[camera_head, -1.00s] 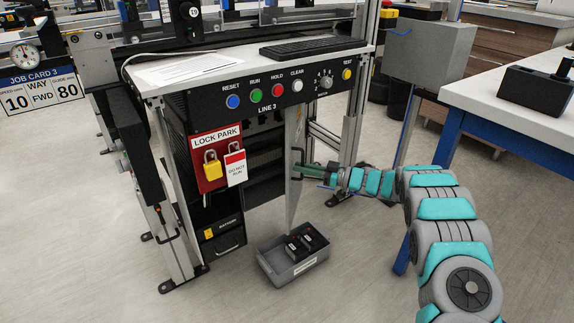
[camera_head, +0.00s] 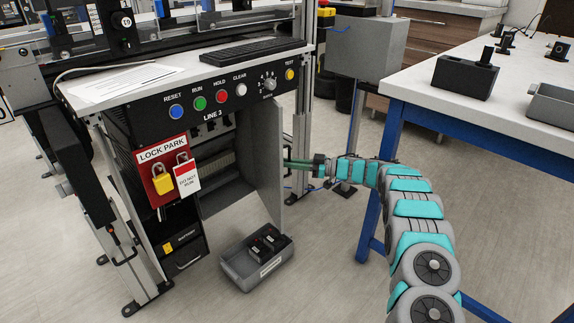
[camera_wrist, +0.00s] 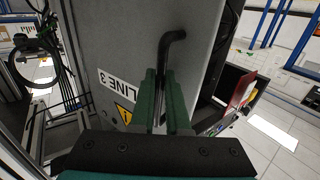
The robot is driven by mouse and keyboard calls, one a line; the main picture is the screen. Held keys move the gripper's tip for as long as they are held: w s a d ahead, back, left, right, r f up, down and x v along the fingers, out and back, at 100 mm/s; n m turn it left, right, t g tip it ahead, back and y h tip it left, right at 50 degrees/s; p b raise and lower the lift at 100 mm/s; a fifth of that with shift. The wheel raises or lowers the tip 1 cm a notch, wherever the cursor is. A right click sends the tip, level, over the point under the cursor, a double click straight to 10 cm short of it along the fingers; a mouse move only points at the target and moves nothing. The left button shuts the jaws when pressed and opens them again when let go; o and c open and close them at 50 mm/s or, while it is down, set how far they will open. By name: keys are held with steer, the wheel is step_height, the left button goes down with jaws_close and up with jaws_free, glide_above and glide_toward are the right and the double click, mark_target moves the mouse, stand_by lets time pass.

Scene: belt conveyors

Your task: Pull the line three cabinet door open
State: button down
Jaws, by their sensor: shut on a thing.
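The line three cabinet door (camera_head: 262,160) is a plain grey panel below the LINE 3 control panel. It stands swung out, with the dark cabinet interior showing to its left. In the wrist view its outer face (camera_wrist: 125,50) bears a LINE 3 label and a yellow warning sticker. The black door handle (camera_wrist: 172,42) runs down between the green fingers of my gripper (camera_wrist: 164,85), which is shut on it.
A grey bin (camera_head: 240,274) with black items sits on the floor beneath the door. A red lock park board (camera_head: 150,186) with padlock and tag hangs at the cabinet's left. A white workbench with blue legs (camera_head: 384,150) stands right, near my arm.

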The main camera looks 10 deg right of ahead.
steer(key=shift+r, duration=0.1)
steer(key=c, duration=1.2)
jaws_free()
steer(key=shift+a, duration=0.15)
steer(key=shift+b+v, duration=0.45)
steer(key=shift+v, duration=3.4)
steer(key=shift+w, duration=0.1)
